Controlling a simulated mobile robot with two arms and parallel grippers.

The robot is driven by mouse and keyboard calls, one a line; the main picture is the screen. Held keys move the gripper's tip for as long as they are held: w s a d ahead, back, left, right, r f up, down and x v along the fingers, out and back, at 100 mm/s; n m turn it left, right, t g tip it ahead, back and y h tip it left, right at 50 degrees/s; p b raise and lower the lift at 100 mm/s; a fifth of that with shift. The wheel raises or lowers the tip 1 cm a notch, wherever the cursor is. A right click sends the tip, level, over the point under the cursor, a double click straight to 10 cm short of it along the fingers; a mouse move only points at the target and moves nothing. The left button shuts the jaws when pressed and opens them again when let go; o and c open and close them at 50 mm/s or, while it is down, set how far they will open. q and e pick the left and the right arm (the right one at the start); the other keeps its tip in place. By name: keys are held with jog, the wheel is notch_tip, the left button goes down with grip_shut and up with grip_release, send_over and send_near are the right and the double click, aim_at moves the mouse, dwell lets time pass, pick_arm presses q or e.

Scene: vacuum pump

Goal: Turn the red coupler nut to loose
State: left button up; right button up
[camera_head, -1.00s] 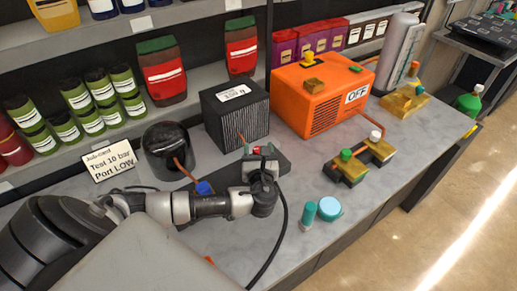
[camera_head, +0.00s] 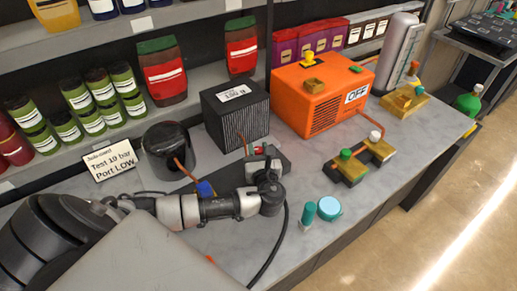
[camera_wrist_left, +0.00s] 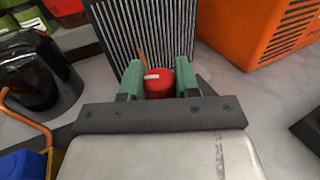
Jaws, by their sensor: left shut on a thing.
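The red coupler nut (camera_wrist_left: 159,83) sits between the two green fingers of my left gripper (camera_wrist_left: 160,80) in the left wrist view, with a small white mark on its top. The fingers are shut on it, one on each side. In the head view my left gripper (camera_head: 264,152) reaches in from the left over the dark base in front of the black finned box (camera_head: 236,110), and the nut shows only as a small red spot (camera_head: 257,150). The lower part of the nut is hidden. My right gripper is not in view.
An orange pump marked OFF (camera_head: 320,92) stands to the right of the finned box. A black dome (camera_head: 166,148) and a blue block (camera_head: 205,188) lie to the left. Brass valves (camera_head: 350,165), a teal cylinder (camera_head: 308,213) and a teal disc (camera_head: 328,207) are on the grey bench.

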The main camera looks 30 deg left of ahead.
pick_arm(q)
jog(key=n+g+y, duration=0.2)
jog(key=n+g+y+p, duration=0.1)
jog(key=n+g, duration=0.1)
jog(key=g, duration=0.1)
jog(key=shift+d+g+y+p, duration=0.1)
jog(key=shift+g+y+p, duration=0.2)
jog(key=shift+y, duration=0.1)
jog(key=n+g, duration=0.3)
jog(key=g, duration=0.1)
jog(key=n+g+y, duration=0.1)
jog(key=n+g, duration=0.2)
jog(key=g, duration=0.1)
jog(key=shift+g+y, duration=0.3)
dwell(0.4)
jog(key=o, duration=0.9)
jog(key=shift+o, duration=0.2)
